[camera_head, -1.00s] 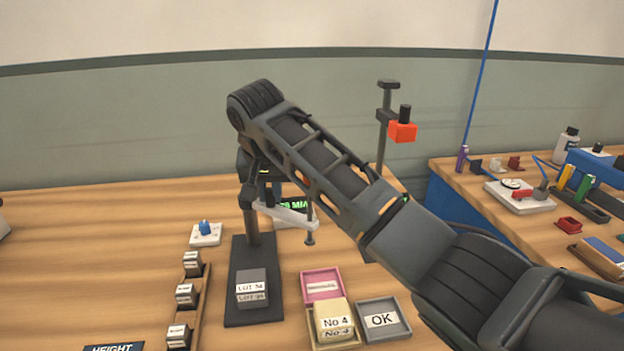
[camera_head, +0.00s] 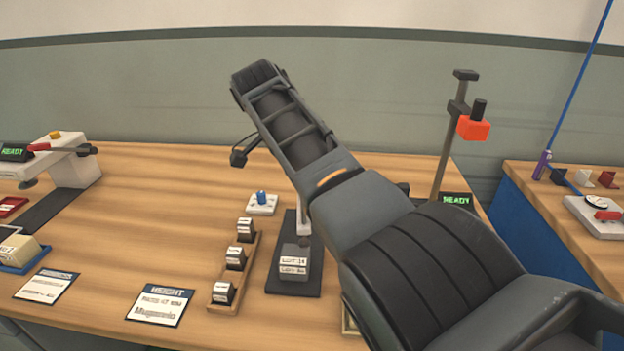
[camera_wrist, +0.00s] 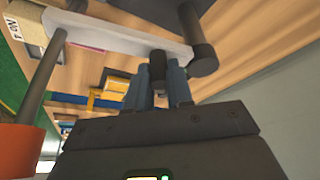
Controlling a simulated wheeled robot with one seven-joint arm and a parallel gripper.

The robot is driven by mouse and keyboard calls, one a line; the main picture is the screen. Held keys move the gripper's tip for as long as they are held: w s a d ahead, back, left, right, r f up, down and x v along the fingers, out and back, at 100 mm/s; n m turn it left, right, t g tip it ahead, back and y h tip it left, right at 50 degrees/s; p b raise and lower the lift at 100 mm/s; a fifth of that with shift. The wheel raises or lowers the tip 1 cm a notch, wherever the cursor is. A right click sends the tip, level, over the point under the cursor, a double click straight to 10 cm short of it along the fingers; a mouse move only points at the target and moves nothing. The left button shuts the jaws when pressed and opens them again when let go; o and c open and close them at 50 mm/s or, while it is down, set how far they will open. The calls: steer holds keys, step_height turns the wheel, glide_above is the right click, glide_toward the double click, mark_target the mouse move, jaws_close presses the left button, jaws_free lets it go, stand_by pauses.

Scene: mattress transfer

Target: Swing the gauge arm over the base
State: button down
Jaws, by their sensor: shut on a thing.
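In the head view the dark base plate (camera_head: 276,281) lies on the bench, with a grey labelled block (camera_head: 295,258) standing on it. A narrow pale strip of the gauge arm (camera_head: 304,228) shows above the block, beside my arm, which hides the rest. In the wrist view the white gauge arm (camera_wrist: 120,38) runs from the dark post (camera_wrist: 202,52) toward a thin grey rod at the left. My gripper (camera_wrist: 161,76) is shut on a black knob (camera_wrist: 159,66) at the gauge arm. My gripper is hidden in the head view.
A rack of dark labelled blocks (camera_head: 235,257) stands left of the base, with a blue-knobbed unit (camera_head: 262,203) behind. A stand with a red block (camera_head: 473,128) rises at right. Cards (camera_head: 160,305) lie at front left.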

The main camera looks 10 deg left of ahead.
steer(key=shift+a+m+b, duration=0.35)
steer(key=shift+m+b, duration=0.1)
steer(key=shift+m, duration=0.15)
steer(key=c, duration=1)
jaws_free()
steer(key=shift+b+v, duration=0.35)
steer(key=shift+v, duration=3.6)
steer(key=shift+w+a+r, duration=0.1)
steer(key=shift+a, duration=0.1)
